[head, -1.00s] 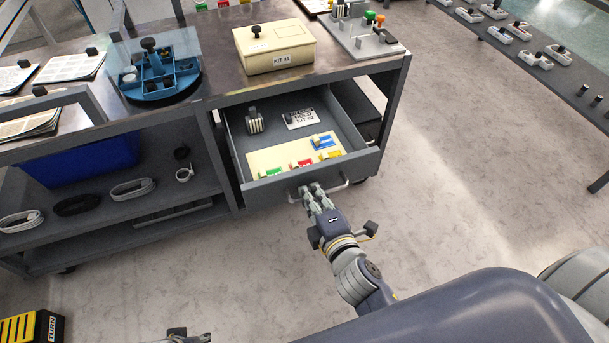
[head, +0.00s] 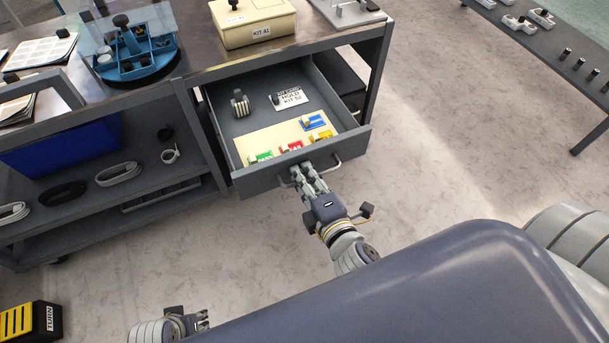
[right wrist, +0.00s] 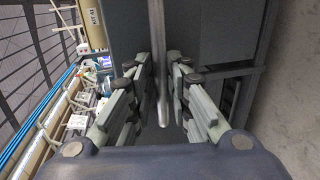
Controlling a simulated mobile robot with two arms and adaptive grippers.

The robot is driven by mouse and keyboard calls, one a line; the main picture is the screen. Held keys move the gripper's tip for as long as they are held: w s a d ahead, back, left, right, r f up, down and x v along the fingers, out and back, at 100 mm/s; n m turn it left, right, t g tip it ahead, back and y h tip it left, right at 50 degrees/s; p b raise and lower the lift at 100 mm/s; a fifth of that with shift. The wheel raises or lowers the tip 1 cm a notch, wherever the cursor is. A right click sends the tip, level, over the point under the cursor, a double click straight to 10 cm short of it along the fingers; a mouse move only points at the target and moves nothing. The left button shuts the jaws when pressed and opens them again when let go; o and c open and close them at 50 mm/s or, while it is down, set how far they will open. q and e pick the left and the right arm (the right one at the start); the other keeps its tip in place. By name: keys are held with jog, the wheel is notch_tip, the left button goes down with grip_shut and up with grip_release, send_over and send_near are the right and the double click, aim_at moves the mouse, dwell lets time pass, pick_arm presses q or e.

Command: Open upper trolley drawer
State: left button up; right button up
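The upper trolley drawer (head: 262,172) is grey and stands pulled well out of the trolley in the head view, with its inside showing. Its bar handle (head: 337,161) runs along the front and also shows in the right wrist view (right wrist: 159,60). My right gripper (head: 303,171) is at the handle, with a finger on each side of the bar, and appears shut on it. The exact finger contact is hard to see. My left gripper (head: 203,320) is low at the bottom edge, away from the trolley; its fingers are too small and cut off to read.
In the drawer lie a striped block (head: 240,103), a white label card (head: 289,98) and a cream board (head: 280,138) with coloured pieces. A cream kit box (head: 255,25) and blue tray (head: 140,60) stand on top. A yellow-black box (head: 28,322) is on the floor.

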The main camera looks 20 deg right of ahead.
jog(key=v, duration=1.2)
jog(key=shift+f, duration=0.1)
dwell(0.4)
